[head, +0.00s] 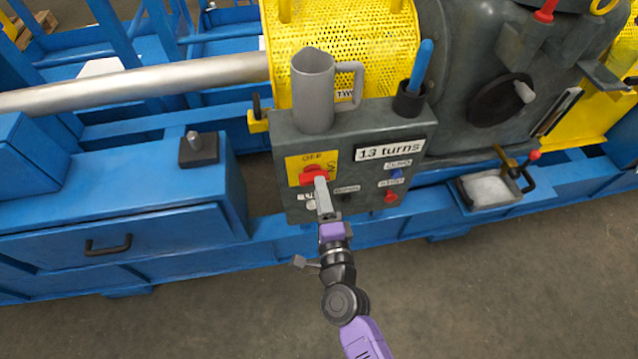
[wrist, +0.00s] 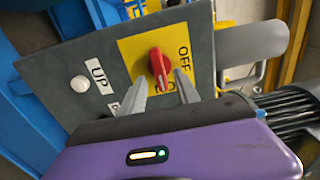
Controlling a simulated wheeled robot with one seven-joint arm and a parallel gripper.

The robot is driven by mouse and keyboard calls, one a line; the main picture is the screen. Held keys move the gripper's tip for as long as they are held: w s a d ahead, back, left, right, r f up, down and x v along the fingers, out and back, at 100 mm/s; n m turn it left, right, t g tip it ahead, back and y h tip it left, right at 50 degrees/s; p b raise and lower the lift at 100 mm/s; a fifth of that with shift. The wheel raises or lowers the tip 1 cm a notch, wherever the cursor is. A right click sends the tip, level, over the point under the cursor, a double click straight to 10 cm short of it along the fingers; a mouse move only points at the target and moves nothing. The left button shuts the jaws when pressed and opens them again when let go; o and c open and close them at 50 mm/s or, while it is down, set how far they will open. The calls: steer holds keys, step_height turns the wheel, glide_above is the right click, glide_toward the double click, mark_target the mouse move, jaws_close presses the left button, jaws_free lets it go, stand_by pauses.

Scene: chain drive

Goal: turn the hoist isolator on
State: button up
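The hoist isolator is a red rotary knob (head: 312,176) on a yellow plate (head: 293,166) at the upper left of a grey control panel (head: 355,205). In the head view OFF is above it and ON to its right. The wrist view shows the red knob (wrist: 157,64) with its grip bar running toward the ON label, which a fingertip partly covers. My gripper (wrist: 161,82) is open, its two grey fingers apart at the knob's lower end. Contact cannot be told. In the head view my gripper (head: 322,192) reaches the knob from below and partly hides it.
A grey mug (head: 313,90) and a black cup with a blue handle (head: 410,98) stand on the panel's top. A "13 turns" label, blue and red buttons are to the right. A white UP button (wrist: 80,84) is close by. Open floor lies in front.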

steer(key=shift+v, duration=2.5)
steer(key=s+d+r+n+g+h+p, duration=0.1)
steer(key=s+d+r+n, duration=0.4)
steer(key=s, duration=0.5)
steer(key=s+d+r+n+h, duration=0.2)
steer(key=s+d+r+n, duration=0.2)
steer(key=s+d, duration=0.5)
steer(key=s+d+r+n+g+h+p, duration=0.1)
steer(key=s+d+r+n, duration=0.4)
steer(key=s, duration=0.8)
steer(key=d+n+h, duration=0.1)
steer(key=d, duration=0.2)
steer(key=shift+r+g+p, duration=0.3)
steer(key=shift+p, duration=0.05)
steer(key=shift+f, duration=0.15)
